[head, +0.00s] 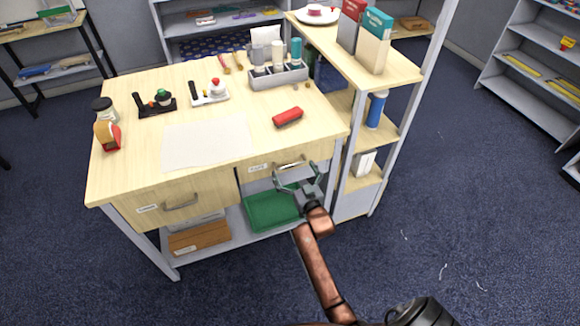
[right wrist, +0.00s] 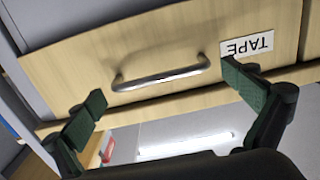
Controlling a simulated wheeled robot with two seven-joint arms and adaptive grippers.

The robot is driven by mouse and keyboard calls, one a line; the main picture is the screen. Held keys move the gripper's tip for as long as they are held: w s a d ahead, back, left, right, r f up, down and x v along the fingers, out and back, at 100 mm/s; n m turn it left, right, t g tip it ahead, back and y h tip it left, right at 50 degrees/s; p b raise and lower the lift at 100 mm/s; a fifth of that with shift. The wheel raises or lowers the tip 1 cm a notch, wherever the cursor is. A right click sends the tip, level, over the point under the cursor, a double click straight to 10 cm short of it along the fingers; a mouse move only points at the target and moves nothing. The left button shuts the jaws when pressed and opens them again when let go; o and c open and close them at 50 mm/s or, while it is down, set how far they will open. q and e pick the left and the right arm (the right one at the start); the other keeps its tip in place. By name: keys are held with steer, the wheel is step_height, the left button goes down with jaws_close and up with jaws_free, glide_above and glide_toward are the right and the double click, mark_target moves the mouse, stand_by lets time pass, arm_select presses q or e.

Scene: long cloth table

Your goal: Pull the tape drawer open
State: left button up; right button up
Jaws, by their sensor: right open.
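The tape drawer (head: 258,172) is the right one of two drawers under the table top, and it looks shut. In the right wrist view the wooden drawer front (right wrist: 170,35) carries a white label reading TAPE (right wrist: 249,46), which appears upside down. Its metal bar handle (right wrist: 160,76) lies between my right fingers in that picture. My right gripper (head: 293,177) is open in front of the drawer; its fingers (right wrist: 165,102) stand on either side of the handle and hold nothing. I cannot tell whether they touch the drawer front. My left gripper is not in view.
The other drawer (head: 170,202) has its own handle and is at the left. A green bin (head: 270,211) and a brown box (head: 198,238) sit on the lower shelf. A red object (head: 287,117) lies on the table top. A shelf unit (head: 362,180) stands close on the right.

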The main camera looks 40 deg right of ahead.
steer(key=shift+x, duration=1)
